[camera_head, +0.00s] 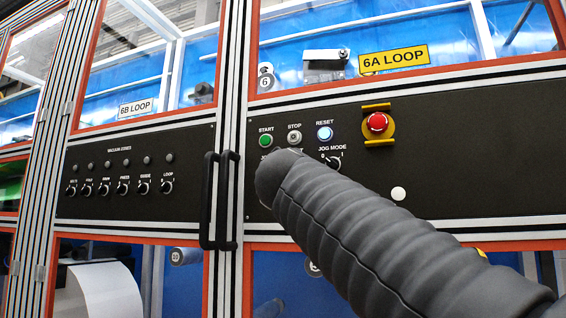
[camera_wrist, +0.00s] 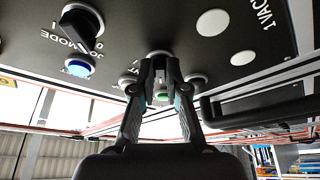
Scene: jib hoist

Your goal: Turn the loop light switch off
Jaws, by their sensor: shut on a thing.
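In the wrist view my gripper (camera_wrist: 160,72) is at the black control panel, its two fingers closed on a small dark switch knob (camera_wrist: 160,57) with a silver ring. The fingers hide most of this knob, so its pointer and label cannot be read. The green START button (camera_wrist: 163,97) shows between the fingers. In the head view the green START button (camera_head: 265,140) is just above the end of my arm. My dark ribbed arm hides my gripper and the held switch there, and the labels below START and STOP are partly covered.
The JOG MODE knob (camera_wrist: 80,22) and blue RESET button (camera_wrist: 79,67) are close beside my gripper. A red emergency stop (camera_head: 377,122) in a yellow guard is further right. Black door handles (camera_head: 218,200) stand out left of my arm. The 6B panel (camera_head: 130,175) has several knobs.

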